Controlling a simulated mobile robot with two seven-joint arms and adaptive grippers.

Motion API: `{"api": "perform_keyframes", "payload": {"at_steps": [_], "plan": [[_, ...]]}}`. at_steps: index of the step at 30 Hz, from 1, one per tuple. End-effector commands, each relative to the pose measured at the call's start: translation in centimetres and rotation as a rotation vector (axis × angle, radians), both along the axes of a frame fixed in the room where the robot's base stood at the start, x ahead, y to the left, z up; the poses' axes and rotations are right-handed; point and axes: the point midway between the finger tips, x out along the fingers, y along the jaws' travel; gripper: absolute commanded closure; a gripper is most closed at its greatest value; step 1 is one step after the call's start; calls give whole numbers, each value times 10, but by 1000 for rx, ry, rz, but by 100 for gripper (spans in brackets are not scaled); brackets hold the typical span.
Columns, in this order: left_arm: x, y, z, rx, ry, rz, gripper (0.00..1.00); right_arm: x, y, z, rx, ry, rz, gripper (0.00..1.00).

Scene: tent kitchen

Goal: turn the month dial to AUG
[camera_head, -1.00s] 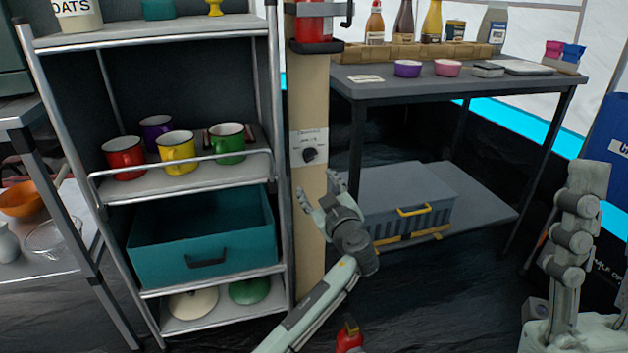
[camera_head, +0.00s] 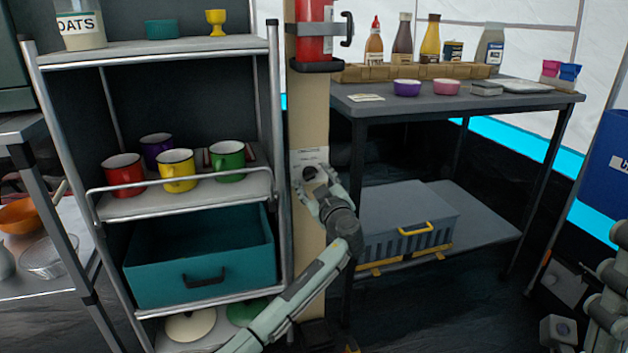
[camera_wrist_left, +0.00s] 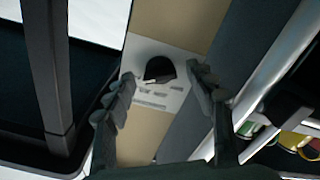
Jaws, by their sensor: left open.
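The month dial is a black round knob (camera_head: 309,173) on a white label plate (camera_head: 312,155) fixed to the tan post (camera_head: 309,118). In the left wrist view the knob (camera_wrist_left: 160,68) sits between the two fingers, with a small pale mark at its lower left. The print on the plate is too small to read. My left gripper (camera_head: 318,190) is open, its fingertips on either side of the knob. I cannot tell whether they touch it. My right arm shows at the right edge, but its gripper is out of view.
A metal shelf rack (camera_head: 184,202) with mugs and a teal drawer (camera_head: 200,262) stands close left of the post. A red extinguisher (camera_head: 314,36) hangs above the dial. A dark table (camera_head: 440,100) with bottles and bowls stands at right, a grey crate (camera_head: 408,215) on its lower shelf.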

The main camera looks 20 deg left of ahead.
Motion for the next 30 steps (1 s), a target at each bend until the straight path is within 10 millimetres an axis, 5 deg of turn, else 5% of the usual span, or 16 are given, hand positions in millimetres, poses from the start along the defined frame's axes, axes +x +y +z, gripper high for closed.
{"api": "perform_keyframes", "payload": {"at_steps": [13, 30], "plan": [[0, 0, 0, 0, 0, 0, 94, 0, 0, 0, 0, 0, 0, 60], [-1, 0, -2, 159, 107, 1, 95, 4, 2, -5, -15, -10, 3, 60]]}}
